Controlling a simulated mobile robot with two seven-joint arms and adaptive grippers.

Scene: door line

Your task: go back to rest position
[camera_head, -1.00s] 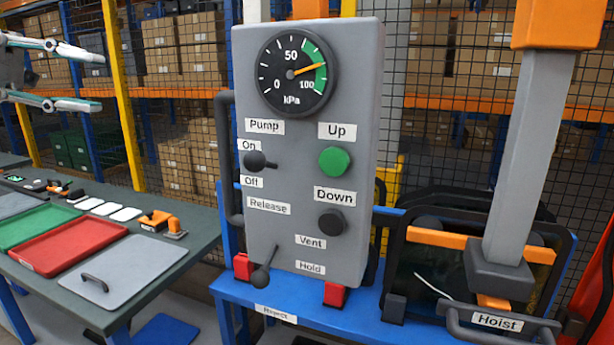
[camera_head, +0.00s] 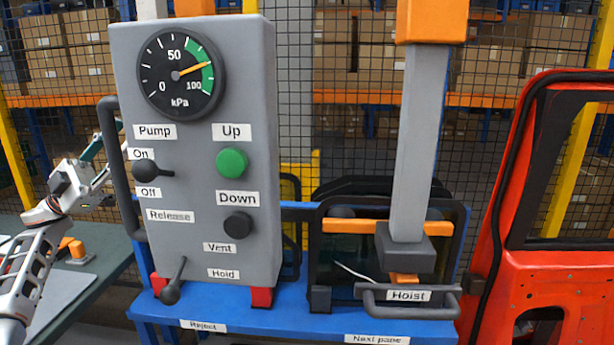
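My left gripper (camera_head: 112,152) is at the left, beside the control box's side handle (camera_head: 122,165). Its two fingers look spread with nothing between them; the handle partly covers the tips. My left arm rises from the lower left corner. My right gripper is not in view. The grey control box (camera_head: 196,235) stands upright with a gauge (camera_head: 180,73), its needle in the green band. The pump lever (camera_head: 150,170) sticks out sideways near On and Off. The release lever (camera_head: 173,282) slants down, its knob low and left of the Hold label.
A blue stand (camera_head: 270,322) carries the control box. A hoist (camera_head: 421,150) with a handle (camera_head: 410,305) hangs at a dark framed pane (camera_head: 350,265). A red door frame (camera_head: 520,240) fills the right. A dark green table (camera_head: 110,262) is at left. Mesh fencing and shelves stand behind.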

